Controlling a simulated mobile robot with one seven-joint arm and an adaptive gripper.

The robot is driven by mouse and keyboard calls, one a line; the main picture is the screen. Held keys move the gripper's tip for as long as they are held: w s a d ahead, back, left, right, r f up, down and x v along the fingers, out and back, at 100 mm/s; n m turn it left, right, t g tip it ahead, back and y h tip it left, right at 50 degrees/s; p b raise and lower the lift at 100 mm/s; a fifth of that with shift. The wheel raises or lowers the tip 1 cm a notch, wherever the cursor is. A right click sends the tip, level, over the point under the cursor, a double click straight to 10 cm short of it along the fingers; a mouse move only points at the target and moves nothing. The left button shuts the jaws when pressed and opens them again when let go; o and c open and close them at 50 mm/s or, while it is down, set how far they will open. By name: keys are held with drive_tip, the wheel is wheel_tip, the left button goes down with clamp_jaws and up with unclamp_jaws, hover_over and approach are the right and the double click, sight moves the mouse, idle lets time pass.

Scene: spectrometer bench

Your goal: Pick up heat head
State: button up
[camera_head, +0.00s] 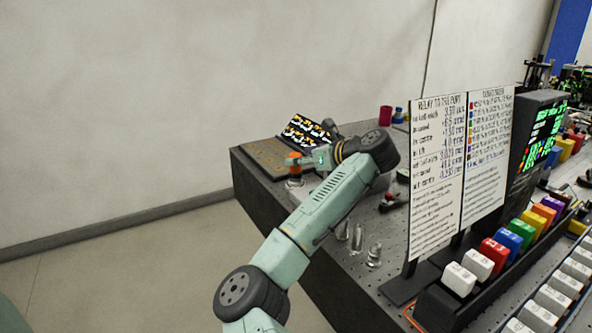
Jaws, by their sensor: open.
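A small orange-topped piece (295,168) with a pale base stands at the far left part of the bench; it may be the heat head, but it is too small to be sure. My gripper (297,161) is at the end of my pale green arm, which reaches across the bench and bends back to the left. It is right at the orange piece, from its right side. The fingers are tiny and partly merge with the piece, so I cannot tell whether they touch it.
A dark panel with orange and white marks (308,132) stands behind a brown board (262,158). Clear glass pieces (374,255) stand on the dark perforated bench (325,272). Two tall text boards (437,175), a screen (541,135) and coloured blocks (508,240) crowd the right.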

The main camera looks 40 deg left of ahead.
drive_tip(key=shift+p+x, duration=0.4)
drive_tip(key=shift+x, duration=1.3)
clamp_jaws()
